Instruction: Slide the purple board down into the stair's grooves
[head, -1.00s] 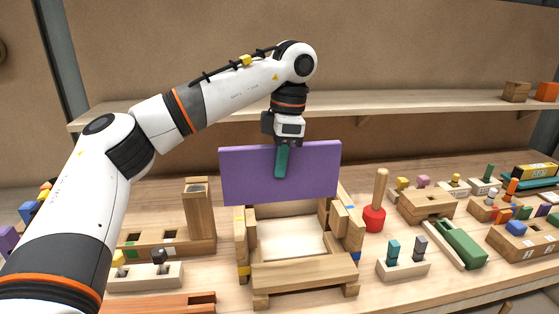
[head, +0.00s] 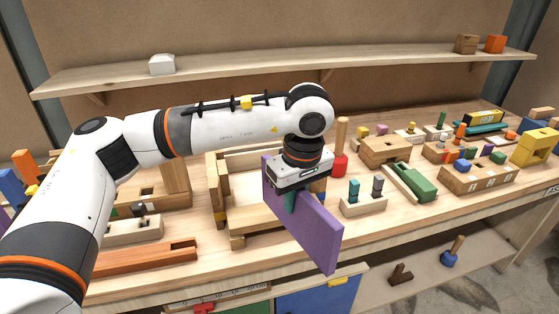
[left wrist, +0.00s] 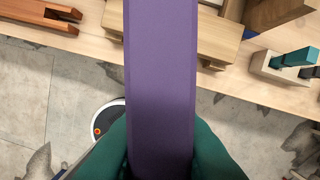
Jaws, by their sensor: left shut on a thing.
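The purple board (head: 306,226) hangs from my left gripper (head: 290,200), which is shut on its upper edge with green fingers. The board is tilted and turned at an angle in the head view, in front of the wooden stair (head: 222,200) and overlapping its right side. Its lower right end reaches out past the table's front edge. In the left wrist view the board (left wrist: 160,80) runs up the middle between the green fingers (left wrist: 160,150), with part of the stair (left wrist: 215,32) behind it. The stair's grooves are mostly hidden. My right gripper is not in view.
A red-based peg (head: 340,160) and a block with teal and grey pegs (head: 363,203) stand right of the stair. A slotted reddish-brown bar (head: 145,260) lies front left. Several toys crowd the right of the table. A shelf (head: 250,65) runs behind.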

